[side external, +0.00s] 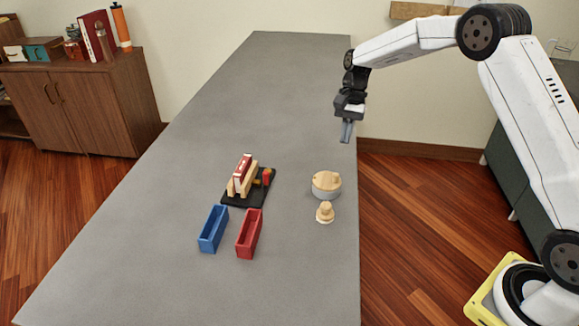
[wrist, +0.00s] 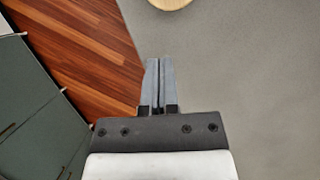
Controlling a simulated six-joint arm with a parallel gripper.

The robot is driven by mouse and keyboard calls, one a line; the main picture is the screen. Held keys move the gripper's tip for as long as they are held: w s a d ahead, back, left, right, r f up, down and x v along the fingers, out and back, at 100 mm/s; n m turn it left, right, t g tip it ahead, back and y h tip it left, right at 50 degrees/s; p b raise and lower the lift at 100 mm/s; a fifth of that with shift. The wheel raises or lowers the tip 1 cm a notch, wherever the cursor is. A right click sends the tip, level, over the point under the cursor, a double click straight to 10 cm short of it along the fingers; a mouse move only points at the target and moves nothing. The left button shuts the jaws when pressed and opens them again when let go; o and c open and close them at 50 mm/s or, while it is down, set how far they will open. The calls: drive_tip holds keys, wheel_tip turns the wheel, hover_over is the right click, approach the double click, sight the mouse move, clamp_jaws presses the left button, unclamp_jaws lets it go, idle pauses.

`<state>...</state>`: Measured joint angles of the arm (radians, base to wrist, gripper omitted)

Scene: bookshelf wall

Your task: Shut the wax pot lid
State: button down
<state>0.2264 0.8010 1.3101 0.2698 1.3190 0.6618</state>
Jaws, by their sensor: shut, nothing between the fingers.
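The wax pot (side external: 326,189) is a low, round, pale grey pot near the right edge of the grey table. A light wooden lid (side external: 325,179) with a small raised part shows at its top; whether it sits fully closed is too small to tell. My gripper (side external: 347,138) is above the table's right edge, beyond the pot and apart from it. Its fingers point down, shut and empty. In the wrist view my gripper (wrist: 159,61) shows closed fingers, with part of a round wooden top (wrist: 171,3) cut off at the upper edge.
A small wooden knobbed piece (side external: 325,213) stands just in front of the pot. To the left are a black stand (side external: 234,199) with wooden and red pieces, a blue tray (side external: 213,230) and a red tray (side external: 249,235). The far table (side external: 290,80) is clear.

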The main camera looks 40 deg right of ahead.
drive_tip(key=shift+v, duration=2.25)
drive_tip(key=s+a+f+n+t+h, duration=0.1)
drive_tip(key=s+a+n, duration=0.1)
drive_tip(key=s, duration=0.5)
drive_tip(key=s+a+f+n+t+h, duration=0.1)
drive_tip(key=s+a+f+n+t, duration=0.1)
drive_tip(key=s+n, duration=0.3)
drive_tip(key=s+a+f+n+t+h, duration=0.1)
drive_tip(key=s+a+n, duration=0.3)
drive_tip(key=s, duration=0.7)
drive_tip(key=shift+s+a+f+t+h, duration=0.2)
drive_tip(key=shift+s+f+t+h, duration=0.1)
drive_tip(key=shift+f+t, duration=0.3)
drive_tip(key=shift+w, duration=0.15)
